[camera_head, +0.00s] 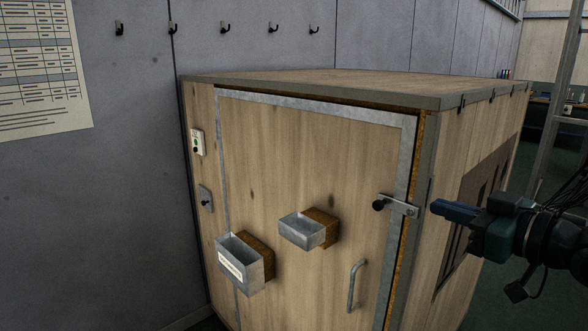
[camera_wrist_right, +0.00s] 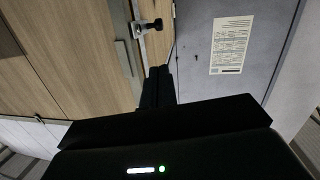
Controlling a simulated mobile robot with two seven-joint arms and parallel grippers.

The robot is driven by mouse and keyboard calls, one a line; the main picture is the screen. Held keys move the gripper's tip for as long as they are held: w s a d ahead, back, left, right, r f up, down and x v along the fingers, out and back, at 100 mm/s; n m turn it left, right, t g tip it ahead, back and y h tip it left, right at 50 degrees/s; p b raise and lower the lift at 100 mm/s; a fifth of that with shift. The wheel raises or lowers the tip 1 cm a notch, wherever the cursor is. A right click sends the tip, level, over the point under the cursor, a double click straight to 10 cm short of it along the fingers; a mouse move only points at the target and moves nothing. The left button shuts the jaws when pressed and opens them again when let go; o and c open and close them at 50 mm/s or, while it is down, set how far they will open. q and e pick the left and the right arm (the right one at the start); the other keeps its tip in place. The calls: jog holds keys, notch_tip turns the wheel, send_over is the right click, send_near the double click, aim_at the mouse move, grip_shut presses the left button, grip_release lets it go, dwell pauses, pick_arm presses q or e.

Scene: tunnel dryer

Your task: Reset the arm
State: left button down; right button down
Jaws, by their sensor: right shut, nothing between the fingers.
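My right gripper (camera_head: 440,208) reaches in from the right in the head view. Its fingers are shut and empty, pointing left toward the latch (camera_head: 398,206) on the dryer's front edge, with a visible gap in the picture. In the right wrist view the shut fingers (camera_wrist_right: 158,85) point up the picture, and the latch with its black knob (camera_wrist_right: 153,25) shows just beyond them. The wooden dryer cabinet (camera_head: 300,150) has its door (camera_head: 300,185) in its metal frame. The latch bar lies across the door's right edge. My left gripper is not in view.
Two metal boxes (camera_head: 240,265) (camera_head: 300,230) and a handle (camera_head: 356,285) stick out from the door. Hooks (camera_head: 225,27) and a paper chart (camera_head: 40,70) are on the grey wall. A ladder-like metal frame (camera_head: 553,110) stands at the right.

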notch_tip(320, 180, down, 25)
jog(key=s+a+m+g+h, duration=0.1)
jog(key=s+a+m+h, duration=0.2)
jog(key=s+a+f+g+h, duration=0.1)
jog(key=s+a+f, duration=0.4)
jog(key=s+f, duration=0.2)
jog(key=s+a+f+m+g, duration=0.1)
jog(key=s+a+f+g, duration=0.1)
jog(key=s+a+f, duration=0.3)
jog(key=s+f, duration=0.3)
jog(key=f, duration=0.2)
jog(key=shift+a+f+h, duration=0.15)
jog(key=shift+f+h, duration=0.2)
jog(key=shift+h, duration=0.05)
